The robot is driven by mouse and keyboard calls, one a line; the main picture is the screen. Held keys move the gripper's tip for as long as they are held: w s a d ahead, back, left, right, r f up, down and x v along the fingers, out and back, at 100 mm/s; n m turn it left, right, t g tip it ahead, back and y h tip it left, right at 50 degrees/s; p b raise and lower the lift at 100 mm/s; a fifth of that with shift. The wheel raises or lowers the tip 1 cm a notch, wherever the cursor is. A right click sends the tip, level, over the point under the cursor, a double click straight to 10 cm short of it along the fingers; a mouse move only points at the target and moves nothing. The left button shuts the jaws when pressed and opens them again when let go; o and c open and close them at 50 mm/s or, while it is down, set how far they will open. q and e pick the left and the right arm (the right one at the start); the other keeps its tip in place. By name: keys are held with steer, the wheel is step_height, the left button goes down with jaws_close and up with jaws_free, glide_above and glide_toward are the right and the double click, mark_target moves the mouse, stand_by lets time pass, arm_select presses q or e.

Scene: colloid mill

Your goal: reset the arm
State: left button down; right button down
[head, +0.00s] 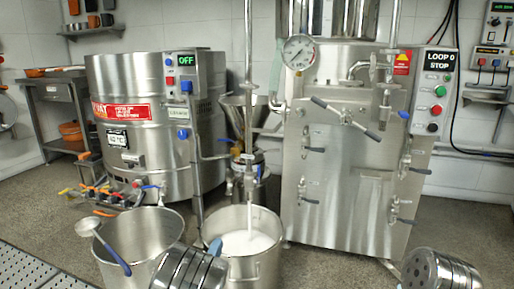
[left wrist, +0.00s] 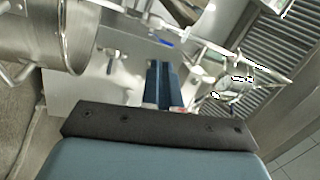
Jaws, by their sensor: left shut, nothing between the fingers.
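My left gripper (head: 214,248) is low in the head view, in front of the two steel pots; only its blue tip shows past my silver wrist. In the left wrist view its two blue fingers (left wrist: 163,84) are together with nothing between them. My right gripper is not in view; only a silver part of my right arm shows at the bottom right.
A pot (head: 262,270) holding white liquid stands under a pouring pipe. An empty-looking pot (head: 112,262) with a ladle (head: 90,226) stands left of it. Behind are a round steel tank (head: 150,75) and the steel mill cabinet (head: 340,190). Floor shows at the right.

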arm_select(q)
steer(key=s+a+f+n+g+y, duration=0.2)
steer(key=a+f+n, duration=0.1)
steer(key=f, duration=0.3)
steer(key=s+a+f+n+g+y, duration=0.1)
steer(key=s+a+f+n+g, duration=0.15)
steer(key=f, duration=0.35)
steer(key=s+f+n+g, duration=0.75)
steer(key=s+f, duration=0.45)
steer(key=f, duration=0.2)
steer(key=s+d+f+n+g+h, duration=0.1)
steer(key=s+d+n+g, duration=0.2)
steer(key=s, duration=0.6)
steer(key=s+d+f+n+g+h, duration=0.2)
steer(key=s+n+g, duration=0.15)
steer(key=s, duration=0.45)
step_height(320, 180, up, 14)
steer(key=s+d+p, duration=0.1)
steer(key=p, duration=1.3)
steer(key=shift+r, duration=0.15)
steer(key=shift+s, duration=0.1)
